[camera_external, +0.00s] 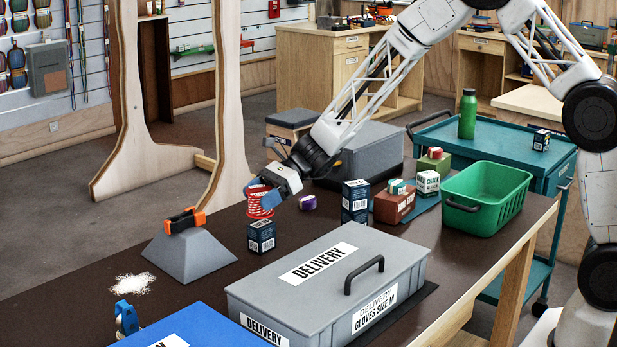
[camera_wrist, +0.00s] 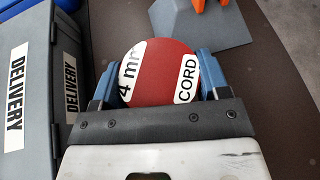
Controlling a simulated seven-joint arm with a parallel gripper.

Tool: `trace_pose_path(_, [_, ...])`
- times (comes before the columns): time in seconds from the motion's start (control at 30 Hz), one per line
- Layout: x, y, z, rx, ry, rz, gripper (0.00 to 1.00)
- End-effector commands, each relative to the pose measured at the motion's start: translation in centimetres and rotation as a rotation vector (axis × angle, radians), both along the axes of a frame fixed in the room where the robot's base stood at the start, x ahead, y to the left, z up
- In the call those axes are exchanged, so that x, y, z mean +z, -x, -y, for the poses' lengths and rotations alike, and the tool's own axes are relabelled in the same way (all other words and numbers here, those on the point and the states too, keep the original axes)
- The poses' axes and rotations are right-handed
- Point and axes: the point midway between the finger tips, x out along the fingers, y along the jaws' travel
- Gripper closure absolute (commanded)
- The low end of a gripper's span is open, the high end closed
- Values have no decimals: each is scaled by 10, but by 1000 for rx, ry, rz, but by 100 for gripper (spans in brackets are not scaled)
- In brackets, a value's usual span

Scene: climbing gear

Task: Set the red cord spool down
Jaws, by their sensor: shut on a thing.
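The red cord spool (camera_external: 262,202) is held between the blue fingers of my gripper (camera_external: 260,200). In the external view it is off the brown table, just above and behind a dark blue box (camera_external: 261,236). In the wrist view the spool's round red end (camera_wrist: 160,72) faces the camera, with white labels reading "4 mm" and "CORD". The fingers of my gripper (camera_wrist: 160,80) press on its left and right sides. The spool's underside is hidden in the wrist view.
A grey pyramid block (camera_external: 190,256) with an orange and black item (camera_external: 185,220) stands left. A grey delivery box (camera_external: 330,285) is in front. White powder (camera_external: 132,284) lies left. Dark boxes (camera_external: 355,201), a purple roll (camera_external: 308,202) and a green basket (camera_external: 487,197) are to the right.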

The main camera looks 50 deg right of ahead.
Motion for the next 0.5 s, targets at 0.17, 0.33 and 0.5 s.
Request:
trace_pose_path(0.17, [1,-38,51,-122,-2,-1,57])
trace_pose_path(0.33, [1,-63,90,-210,-3,-3,57])
trace_pose_path(0.5, [1,-77,114,-263,-3,-4,57])
